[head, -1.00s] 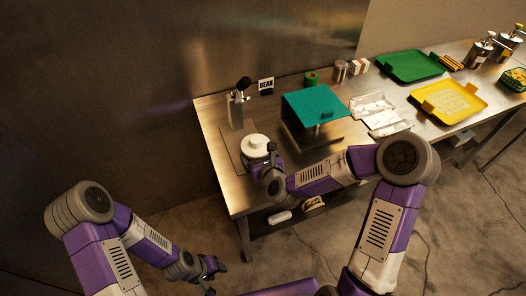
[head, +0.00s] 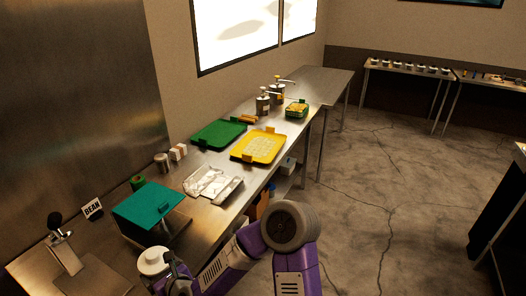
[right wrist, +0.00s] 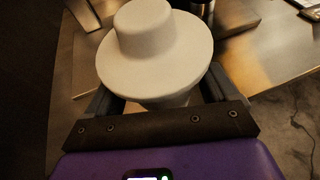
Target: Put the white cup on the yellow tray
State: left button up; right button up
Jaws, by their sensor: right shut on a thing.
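The white cup (head: 153,261), with a wide lid and a raised round top, is at the lower left of the head view. It fills the upper middle of the right wrist view (right wrist: 153,60). My right gripper (head: 172,272) is shut on the cup, with a finger on each side of it below the lid. The lower part of the cup is mostly hidden by the lid and gripper. The yellow tray (head: 238,153) lies on the steel table farther along, right of the green tray. My left gripper is out of view.
A teal-topped box (head: 148,204) stands just beyond the cup. White packages (head: 203,180) lie between it and the yellow tray. The green tray (head: 213,141) is beside the yellow one, with pump bottles (head: 263,104) and a green basket (head: 297,110) beyond. Open floor lies right of the table (head: 228,208).

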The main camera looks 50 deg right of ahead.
aim_at(260, 146)
jog(key=z, duration=2.6)
jog(key=i, duration=3.25)
jog(key=u, duration=3.05)
